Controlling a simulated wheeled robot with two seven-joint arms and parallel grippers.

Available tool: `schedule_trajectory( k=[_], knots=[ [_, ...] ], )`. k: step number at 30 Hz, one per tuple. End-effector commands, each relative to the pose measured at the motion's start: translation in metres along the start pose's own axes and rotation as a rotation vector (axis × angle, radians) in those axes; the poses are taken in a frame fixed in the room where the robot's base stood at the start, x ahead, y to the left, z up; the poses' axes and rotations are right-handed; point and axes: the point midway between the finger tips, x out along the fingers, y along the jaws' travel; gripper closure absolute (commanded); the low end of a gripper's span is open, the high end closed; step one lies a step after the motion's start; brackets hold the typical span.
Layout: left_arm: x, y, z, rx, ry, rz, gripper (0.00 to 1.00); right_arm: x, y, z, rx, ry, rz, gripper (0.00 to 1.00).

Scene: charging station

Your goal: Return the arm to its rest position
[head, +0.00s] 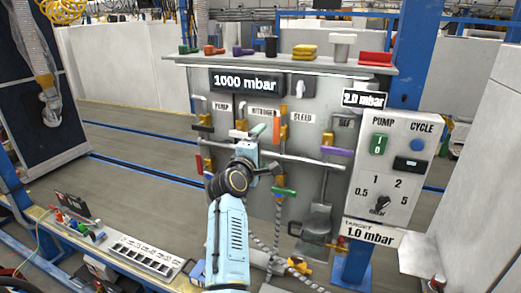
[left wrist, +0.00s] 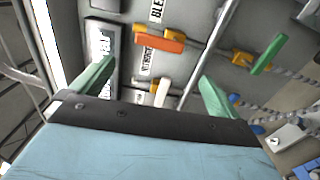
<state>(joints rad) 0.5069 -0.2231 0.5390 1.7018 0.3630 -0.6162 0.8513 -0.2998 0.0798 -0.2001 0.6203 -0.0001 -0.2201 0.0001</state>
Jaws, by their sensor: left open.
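My left arm (head: 228,240) rises from the bottom middle of the head view, pale blue with a black joint. My left gripper (head: 259,136) is raised in front of the grey valve panel (head: 315,105), partly over its upper middle. In the left wrist view its two green fingers (left wrist: 157,84) stand wide apart with nothing between them. An orange valve handle (left wrist: 160,41) shows beyond the fingers. How far the fingertips are from the panel is hard to tell. My right gripper is not in view.
The panel has pipes and coloured handles, such as a purple one (head: 337,151) and a green one (head: 284,192). A control box (head: 391,170) stands at right. A bench (head: 150,258) with a white rack lies at lower left. Open floor (head: 135,125) lies left of the panel.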

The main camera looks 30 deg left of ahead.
Motion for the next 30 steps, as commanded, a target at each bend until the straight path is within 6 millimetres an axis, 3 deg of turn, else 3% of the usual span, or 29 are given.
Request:
schedule_trajectory(
  k=[11,14,17,23,26,30],
  knots=[
    [0.0,-0.001,0.0,0.002,-0.001,-0.002,0.0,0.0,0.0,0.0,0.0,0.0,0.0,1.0],
    [0.001,-0.019,0.005,0.031,-0.01,-0.029,0.0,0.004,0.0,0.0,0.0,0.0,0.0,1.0],
    [0.002,-0.066,0.017,0.109,-0.038,-0.097,0.0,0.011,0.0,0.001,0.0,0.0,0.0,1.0],
    [-0.018,-0.211,0.05,0.367,-0.147,-0.296,0.0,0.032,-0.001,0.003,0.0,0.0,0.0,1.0],
    [-0.041,-0.284,0.063,0.498,-0.216,-0.39,0.0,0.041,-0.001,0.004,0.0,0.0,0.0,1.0],
    [-0.085,-0.381,0.076,0.676,-0.326,-0.51,0.0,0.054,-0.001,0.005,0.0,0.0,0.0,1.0]
  ],
)
